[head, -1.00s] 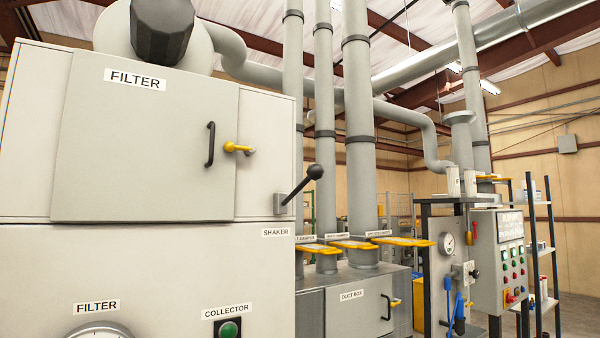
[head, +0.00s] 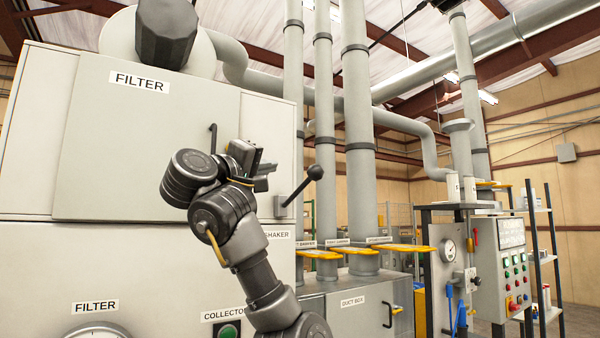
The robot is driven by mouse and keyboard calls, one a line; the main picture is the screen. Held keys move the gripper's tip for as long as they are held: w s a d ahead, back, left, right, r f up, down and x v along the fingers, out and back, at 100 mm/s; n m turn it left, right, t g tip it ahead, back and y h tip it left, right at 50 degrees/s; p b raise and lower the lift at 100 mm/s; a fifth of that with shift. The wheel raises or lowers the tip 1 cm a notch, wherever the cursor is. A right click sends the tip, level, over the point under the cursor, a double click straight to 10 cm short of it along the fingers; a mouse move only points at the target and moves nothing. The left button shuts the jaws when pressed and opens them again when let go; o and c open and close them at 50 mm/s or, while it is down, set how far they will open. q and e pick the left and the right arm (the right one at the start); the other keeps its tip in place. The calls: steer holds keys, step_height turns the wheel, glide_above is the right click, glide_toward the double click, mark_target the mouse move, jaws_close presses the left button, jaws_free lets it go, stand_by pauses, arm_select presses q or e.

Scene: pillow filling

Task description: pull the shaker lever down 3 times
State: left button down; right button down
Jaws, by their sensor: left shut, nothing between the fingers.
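The shaker lever (head: 302,186) is a black rod with a ball knob (head: 316,172), mounted on the right side of the filter cabinet. It slants up and to the right from its grey bracket. My left gripper (head: 268,177) is shut and empty, just left of the lever in the picture, its fingers pointing right towards the rod. A gap shows between the fingertips and the knob; the depth between them is hard to tell. My left arm covers part of the SHAKER label (head: 278,235). My right gripper is not in view.
The filter cabinet (head: 150,150) with its door handle (head: 213,138) stands behind my arm. Yellow damper handles (head: 400,248) stick out above the duct box (head: 345,310) to the right. A control panel (head: 490,265) stands further right. The space right of the knob looks clear, with ducts behind.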

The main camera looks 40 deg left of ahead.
arm_select(q)
steer(key=shift+s+r, duration=0.2)
steer(key=shift+s, duration=0.15)
steer(key=shift+w, duration=0.1)
step_height(320, 180, up, 3)
steer(key=p, duration=0.6)
glide_above(300, 188)
steer(key=s, duration=0.3)
steer(key=d+f, duration=0.1)
steer(key=d+f+p, duration=0.1)
steer(key=d, duration=0.1)
steer(key=shift+s+f, duration=0.1)
steer(key=shift+f, duration=0.2)
